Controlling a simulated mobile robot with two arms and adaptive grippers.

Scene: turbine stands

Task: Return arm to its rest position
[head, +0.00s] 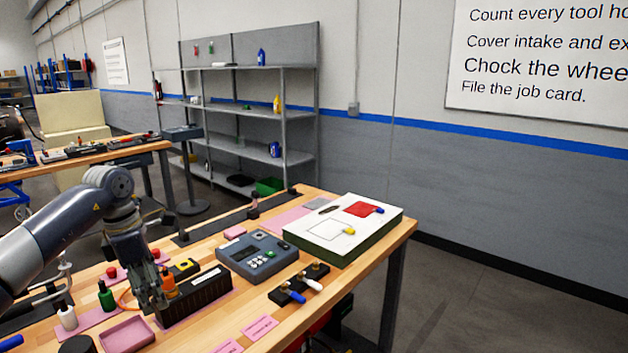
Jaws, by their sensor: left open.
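My left arm comes in from the left over the wooden workbench (352,262). Its gripper (158,303) points down, close to the left end of a black open-topped holder (195,297). An orange item (168,282) stands right beside the fingers, and I cannot tell whether they touch it. The gripper is open, though its fingers are dark and partly overlap the holder. My right gripper is not in view.
A grey device with buttons (258,257), a white-topped case (345,228) and a small rack with coloured handles (298,285) stand to the right. A pink tray (127,335), a green bottle (106,296) and a white bottle (67,317) are near the arm.

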